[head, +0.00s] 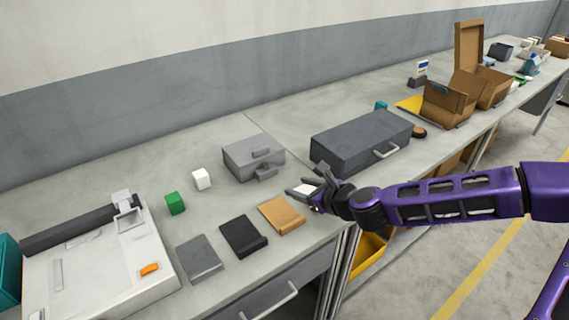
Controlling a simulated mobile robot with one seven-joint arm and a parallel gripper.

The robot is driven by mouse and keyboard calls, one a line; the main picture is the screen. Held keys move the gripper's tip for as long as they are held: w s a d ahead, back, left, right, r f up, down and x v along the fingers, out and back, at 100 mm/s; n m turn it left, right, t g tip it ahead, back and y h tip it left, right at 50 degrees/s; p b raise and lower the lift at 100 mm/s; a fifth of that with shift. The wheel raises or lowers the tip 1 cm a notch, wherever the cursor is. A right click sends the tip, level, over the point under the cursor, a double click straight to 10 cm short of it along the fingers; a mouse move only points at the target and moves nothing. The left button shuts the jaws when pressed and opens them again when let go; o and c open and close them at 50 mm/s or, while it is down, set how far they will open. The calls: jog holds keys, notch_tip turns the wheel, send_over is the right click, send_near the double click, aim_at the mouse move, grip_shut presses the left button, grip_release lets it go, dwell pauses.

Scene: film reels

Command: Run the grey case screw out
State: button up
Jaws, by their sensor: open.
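The small grey case (243,158) sits closed on the workbench, left of my gripper. Two small grey blocky parts stick out on its top and front. I cannot make out the screw itself at this size. My gripper (304,184) is open, to the right of the grey case and apart from it, low over the bench near its front edge. A small pale patch shows by its fingers; I cannot tell what it is.
A large dark grey case (350,140) lies just behind my gripper. Tan (281,215), black (243,236) and grey (199,258) flat pieces lie in front. White (201,179) and green (175,203) blocks stand left. An open cardboard box (447,107) is farther right.

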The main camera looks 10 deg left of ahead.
aim_at(268, 166)
jog(key=w+a+f, duration=0.1)
jog(key=w+a, duration=0.2)
jog(key=w, duration=0.1)
jog(key=w+a+f+m, duration=0.1)
jog(key=w+a+f, duration=0.1)
jog(key=w+a, duration=0.1)
jog(key=w+a+f+m, duration=0.1)
jog(key=w+a+f, duration=0.1)
jog(key=w+a, duration=0.2)
jog(key=shift+w+a+t+y, duration=0.3)
jog(key=shift+a, duration=0.45)
grip_shut()
